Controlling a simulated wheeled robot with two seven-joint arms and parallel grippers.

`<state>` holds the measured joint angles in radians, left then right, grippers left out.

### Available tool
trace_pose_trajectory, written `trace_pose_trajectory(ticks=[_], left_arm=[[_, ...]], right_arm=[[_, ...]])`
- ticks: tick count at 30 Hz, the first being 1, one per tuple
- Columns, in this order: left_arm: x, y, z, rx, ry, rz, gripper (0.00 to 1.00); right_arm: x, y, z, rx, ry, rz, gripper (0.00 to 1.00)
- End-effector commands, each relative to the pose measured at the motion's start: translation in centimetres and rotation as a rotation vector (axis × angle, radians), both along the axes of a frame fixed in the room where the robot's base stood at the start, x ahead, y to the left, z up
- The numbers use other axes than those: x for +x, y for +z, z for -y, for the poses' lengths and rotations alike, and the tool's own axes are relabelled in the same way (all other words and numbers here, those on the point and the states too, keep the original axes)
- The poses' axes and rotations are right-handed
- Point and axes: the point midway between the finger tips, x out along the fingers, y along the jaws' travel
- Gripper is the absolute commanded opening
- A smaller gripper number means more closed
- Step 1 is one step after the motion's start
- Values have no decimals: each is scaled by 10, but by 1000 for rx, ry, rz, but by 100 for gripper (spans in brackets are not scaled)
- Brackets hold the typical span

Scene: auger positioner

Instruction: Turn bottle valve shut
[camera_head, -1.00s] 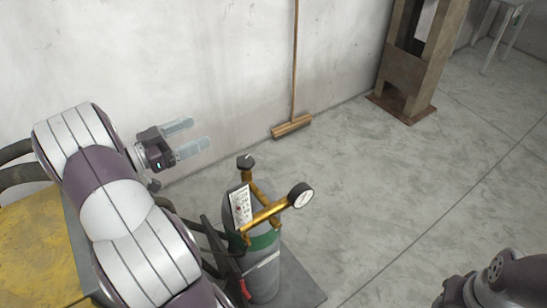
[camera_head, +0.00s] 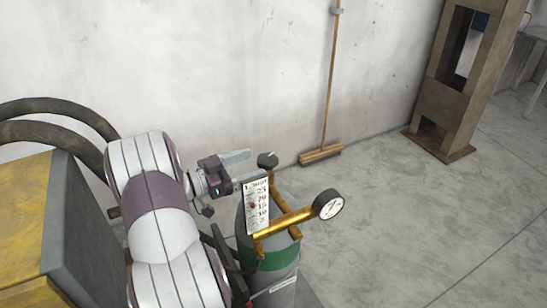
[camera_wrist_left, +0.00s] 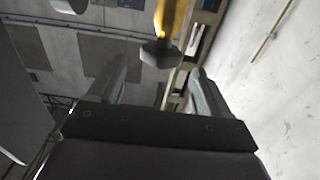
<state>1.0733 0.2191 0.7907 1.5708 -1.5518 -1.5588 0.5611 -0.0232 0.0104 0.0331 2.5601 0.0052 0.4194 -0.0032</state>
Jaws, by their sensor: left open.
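The gas bottle (camera_head: 284,282) is grey with a green band and stands at lower centre in the head view. Its dark valve knob (camera_head: 267,160) sits at the top of a brass fitting. My left gripper (camera_head: 243,166) is open, just left of the knob, its fingers pointing toward it. In the left wrist view, the dark faceted knob (camera_wrist_left: 161,53) on its yellow stem (camera_wrist_left: 171,17) shows ahead, across the gap between the open fingers (camera_wrist_left: 157,88). The knob does not appear gripped. My right gripper is not in view.
A round gauge (camera_head: 329,205) and a white scale plate (camera_head: 256,205) are on the brass regulator (camera_head: 284,222) beside the knob. A yellow machine (camera_head: 25,225) stands left. A broom (camera_head: 321,154) leans on the wall behind.

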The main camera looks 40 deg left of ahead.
Motion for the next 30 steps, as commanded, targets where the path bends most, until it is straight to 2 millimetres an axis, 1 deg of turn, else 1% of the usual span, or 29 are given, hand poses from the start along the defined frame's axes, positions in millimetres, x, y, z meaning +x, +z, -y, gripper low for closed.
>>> trace_pose_trajectory(ticks=[1, 3, 6, 9, 14, 21, 22, 23, 24, 27, 30], left_arm=[[11, 3, 7, -1, -6, 0, 78], [25, 3, 14, -1, -4, 0, 78], [41, 2, 22, -1, -2, 0, 78], [53, 1, 28, -1, -1, 0, 78], [62, 1, 32, 0, 1, 0, 78], [63, 0, 32, 0, 1, 0, 78], [63, 0, 32, 0, 1, 0, 75], [63, 0, 32, 0, 1, 0, 66], [63, 0, 32, 0, 1, 0, 52], [63, 1, 32, 0, 1, 1, 25], [63, 1, 32, 1, 2, 3, 25]], right_arm=[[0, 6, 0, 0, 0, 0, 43], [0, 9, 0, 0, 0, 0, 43], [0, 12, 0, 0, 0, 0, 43], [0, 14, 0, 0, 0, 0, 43], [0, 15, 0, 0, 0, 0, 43], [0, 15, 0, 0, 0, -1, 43], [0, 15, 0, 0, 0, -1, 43], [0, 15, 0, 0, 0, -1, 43], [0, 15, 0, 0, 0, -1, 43], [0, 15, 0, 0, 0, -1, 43], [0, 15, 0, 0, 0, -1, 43]])
